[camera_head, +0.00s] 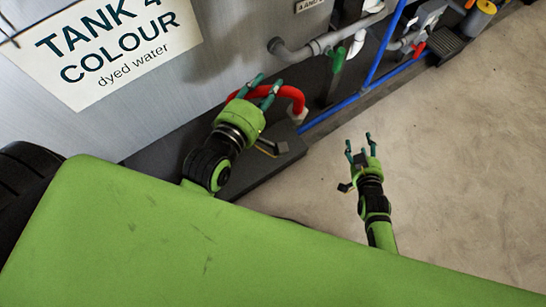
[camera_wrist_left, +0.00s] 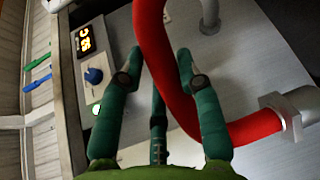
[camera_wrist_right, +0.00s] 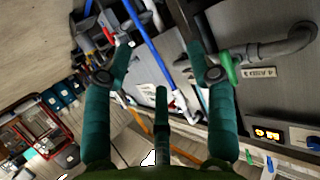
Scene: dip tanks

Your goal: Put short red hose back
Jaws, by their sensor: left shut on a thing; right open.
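The short red hose (camera_head: 291,92) is a bent red tube beside the tank wall, with a grey fitting (camera_head: 298,115) at its right end. My left gripper (camera_head: 262,88) is shut on the hose. In the left wrist view the red hose (camera_wrist_left: 160,55) runs between the fingers and curves right into a grey metal fitting (camera_wrist_left: 292,112). Its other end leaves the top of that view. My right gripper (camera_head: 358,146) is open and empty, out over the floor. In the right wrist view nothing lies between its fingers (camera_wrist_right: 168,70).
The grey tank (camera_head: 225,55) bears a "TANK 4 COLOUR" sign (camera_head: 115,45). Grey pipework (camera_head: 320,43), a green valve handle (camera_head: 338,58) and blue pipes (camera_head: 385,45) stand to the right. The left wrist view shows a control box (camera_wrist_left: 88,65). Floor (camera_head: 460,140) at right is clear.

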